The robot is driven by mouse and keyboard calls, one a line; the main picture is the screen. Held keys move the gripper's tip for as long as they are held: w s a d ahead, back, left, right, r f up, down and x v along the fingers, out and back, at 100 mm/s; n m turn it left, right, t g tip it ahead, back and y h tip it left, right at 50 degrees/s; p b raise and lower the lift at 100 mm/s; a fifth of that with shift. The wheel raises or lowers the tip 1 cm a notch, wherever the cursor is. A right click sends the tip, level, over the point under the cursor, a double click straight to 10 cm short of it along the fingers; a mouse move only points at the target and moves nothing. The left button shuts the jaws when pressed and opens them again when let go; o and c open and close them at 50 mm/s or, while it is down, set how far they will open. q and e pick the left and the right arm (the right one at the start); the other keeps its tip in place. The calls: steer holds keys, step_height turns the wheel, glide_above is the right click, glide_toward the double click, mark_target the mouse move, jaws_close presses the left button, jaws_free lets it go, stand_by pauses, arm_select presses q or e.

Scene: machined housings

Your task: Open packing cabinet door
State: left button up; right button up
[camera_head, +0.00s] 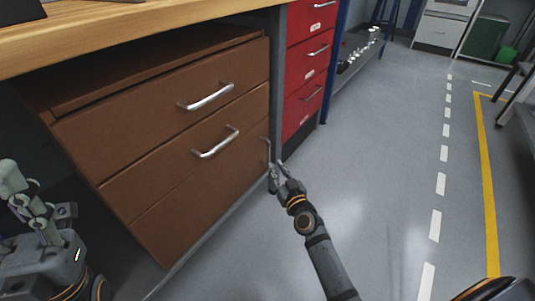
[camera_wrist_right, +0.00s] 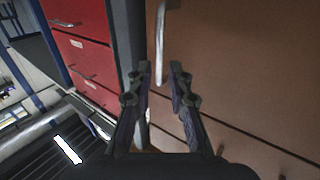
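The brown packing cabinet (camera_head: 130,125) stands under the wooden worktop, and its fronts look shut. A slim upright metal handle (camera_head: 268,150) is near its right edge; it also shows in the right wrist view (camera_wrist_right: 160,45). My right gripper (camera_head: 277,172) is at the lower end of this handle. In the right wrist view its fingers (camera_wrist_right: 160,78) are apart, with the handle's lower end between or just beyond the tips; contact cannot be told. My left gripper (camera_head: 20,180) is at the lower left, away from the cabinet handles, and its opening is unclear.
Two horizontal bar handles (camera_head: 207,97) (camera_head: 217,143) are on the cabinet's front. A red drawer unit (camera_head: 308,60) stands just right of the cabinet, behind a grey table leg (camera_head: 277,80). The grey floor (camera_head: 390,180) to the right is clear.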

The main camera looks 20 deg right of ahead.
mark_target(269, 155)
steer(key=w, duration=0.7)
steer(key=shift+w+a+b, duration=0.3)
steer(key=shift+w+b, duration=0.05)
steer(key=shift+w, duration=0.05)
steer(key=shift+c, duration=0.3)
jaws_close()
